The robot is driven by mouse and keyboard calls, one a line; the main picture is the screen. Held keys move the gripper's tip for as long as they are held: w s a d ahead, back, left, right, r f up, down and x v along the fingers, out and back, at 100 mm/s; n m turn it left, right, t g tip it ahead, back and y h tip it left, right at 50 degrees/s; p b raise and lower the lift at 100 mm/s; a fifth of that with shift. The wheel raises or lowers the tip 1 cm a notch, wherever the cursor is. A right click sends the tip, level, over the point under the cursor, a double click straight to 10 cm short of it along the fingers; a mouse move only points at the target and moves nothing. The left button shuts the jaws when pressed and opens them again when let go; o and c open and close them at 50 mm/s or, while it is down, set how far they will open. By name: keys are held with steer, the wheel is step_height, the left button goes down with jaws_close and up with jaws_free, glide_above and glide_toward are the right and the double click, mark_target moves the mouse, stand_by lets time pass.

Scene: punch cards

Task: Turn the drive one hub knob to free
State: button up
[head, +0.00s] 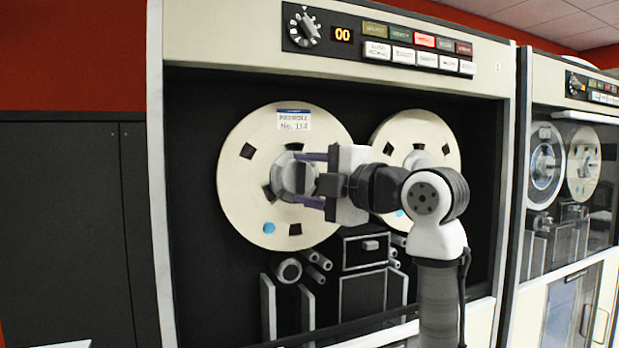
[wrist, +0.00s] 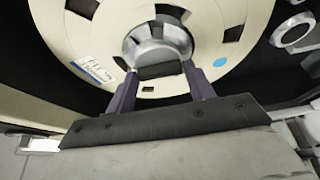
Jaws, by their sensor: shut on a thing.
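The cream tape reel (head: 250,150) with a "PAYROLL" label is mounted at the left of the front tape drive. At its centre is a silver hub with the dark hub knob (head: 299,178), which also shows in the wrist view (wrist: 158,71). The knob's bar is nearly upright in the head view. My gripper (head: 303,178) reaches in from the right, with one purple finger above the knob and one below. In the wrist view the fingers (wrist: 160,78) are shut on the knob from both sides. Part of the hub is hidden behind the fingers.
A second cream reel (head: 445,135) sits to the right, partly behind my arm. Above is a control panel with a dial (head: 304,27), an orange "00" display (head: 343,34) and lit buttons. Tape guides and rollers (head: 289,270) are below. Another drive (head: 565,160) stands at the right.

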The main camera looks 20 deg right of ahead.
steer(key=shift+n, duration=0.3)
stand_by(0.4)
steer(key=o, duration=0.9)
steer(key=shift+s, duration=0.15)
steer(key=b+v, duration=0.4)
steer(key=v, duration=0.9)
steer(key=shift+s+d, duration=0.2)
steer(key=shift+r, duration=0.1)
